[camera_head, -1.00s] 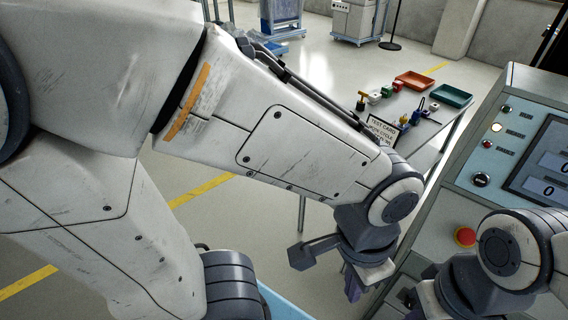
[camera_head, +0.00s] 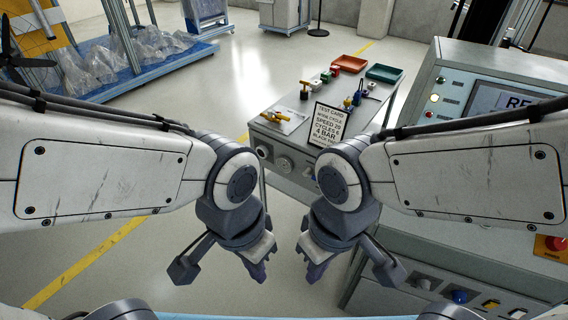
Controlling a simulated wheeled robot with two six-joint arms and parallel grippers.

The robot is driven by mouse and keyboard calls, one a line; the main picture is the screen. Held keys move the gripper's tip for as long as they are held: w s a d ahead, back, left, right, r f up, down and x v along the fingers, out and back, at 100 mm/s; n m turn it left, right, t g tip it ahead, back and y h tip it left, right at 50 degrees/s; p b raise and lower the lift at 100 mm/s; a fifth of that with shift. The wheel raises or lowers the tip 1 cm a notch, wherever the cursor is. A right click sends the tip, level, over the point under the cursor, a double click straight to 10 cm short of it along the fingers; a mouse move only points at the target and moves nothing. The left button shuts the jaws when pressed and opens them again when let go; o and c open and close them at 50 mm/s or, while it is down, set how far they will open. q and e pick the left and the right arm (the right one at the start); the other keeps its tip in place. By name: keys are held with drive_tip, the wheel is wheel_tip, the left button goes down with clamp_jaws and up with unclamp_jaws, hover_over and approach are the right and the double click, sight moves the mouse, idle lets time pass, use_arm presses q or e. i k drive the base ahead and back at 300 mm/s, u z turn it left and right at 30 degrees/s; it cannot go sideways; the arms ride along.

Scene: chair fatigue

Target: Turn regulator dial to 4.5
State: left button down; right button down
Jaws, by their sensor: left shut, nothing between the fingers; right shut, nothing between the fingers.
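I cannot tell for sure which part is the regulator dial. A round dark-rimmed fitting (camera_head: 263,151) and a grey round knob (camera_head: 285,164) sit on the front of the grey bench (camera_head: 296,150), but no scale is readable. A test card (camera_head: 331,124) stands on the bench, with "SPEED 20" and "4 BAR" on it. My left gripper (camera_head: 258,270) is shut and empty, pointing down in front of the bench. My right gripper (camera_head: 315,271) is shut and empty, just to its right. Both are apart from the bench front; my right arm hides part of it.
A yellow-handled valve (camera_head: 275,117), small coloured parts, a red tray (camera_head: 348,65) and a green tray (camera_head: 384,73) lie on the bench. The control console (camera_head: 450,55) stands right, with a red stop button (camera_head: 551,244) and lower knobs (camera_head: 422,283). Open floor lies left.

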sight(262, 151)
drive_tip(key=u, duration=1.95)
drive_tip(key=i, duration=0.35)
drive_tip(key=z, duration=0.85)
